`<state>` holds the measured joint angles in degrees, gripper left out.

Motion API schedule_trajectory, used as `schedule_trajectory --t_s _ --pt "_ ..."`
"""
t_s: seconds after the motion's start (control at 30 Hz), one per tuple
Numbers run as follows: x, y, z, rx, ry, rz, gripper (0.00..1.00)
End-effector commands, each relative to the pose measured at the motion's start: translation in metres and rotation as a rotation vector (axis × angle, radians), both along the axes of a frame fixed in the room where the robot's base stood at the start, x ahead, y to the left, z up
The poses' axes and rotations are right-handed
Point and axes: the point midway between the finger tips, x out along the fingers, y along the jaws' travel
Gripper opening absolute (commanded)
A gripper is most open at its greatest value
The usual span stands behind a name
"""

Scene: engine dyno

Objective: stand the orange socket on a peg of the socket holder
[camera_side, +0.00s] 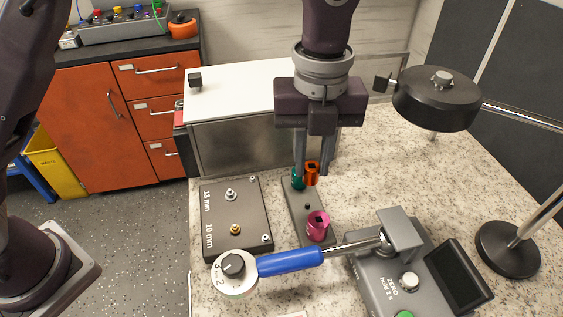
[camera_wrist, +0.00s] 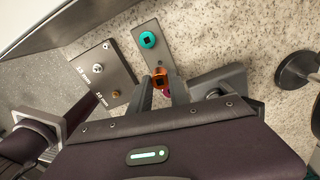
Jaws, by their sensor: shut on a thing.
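The orange socket (camera_side: 313,170) is between the fingers of my gripper (camera_side: 313,172), which is shut on it. The grey socket holder (camera_side: 297,209) is a narrow plate on the counter. A teal socket (camera_side: 298,182) stands at its far end, partly hidden by a finger. A magenta socket (camera_side: 318,226) stands at its near end. A small dark peg (camera_side: 307,207) between them is bare. The orange socket appears over the holder; its lower end's height is unclear.
A dark plate (camera_side: 237,215) marked 13 mm and 10 mm, with bolts, lies left of the holder. A blue-handled torque wrench (camera_side: 290,261) runs to a grey tester (camera_side: 400,275) in front. A black round lamp head (camera_side: 437,98) overhangs the right.

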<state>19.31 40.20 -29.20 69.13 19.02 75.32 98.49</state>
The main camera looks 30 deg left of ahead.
Motion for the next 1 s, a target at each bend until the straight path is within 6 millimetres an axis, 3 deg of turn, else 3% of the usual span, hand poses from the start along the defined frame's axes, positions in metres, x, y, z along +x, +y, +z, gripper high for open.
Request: schedule_trajectory --t_s 0.5,1.0 --pt "-0.001 0.001 -0.049 0.001 0.002 0.000 0.00" --pt "0.000 0.000 -0.048 -0.001 -0.001 0.000 0.00"
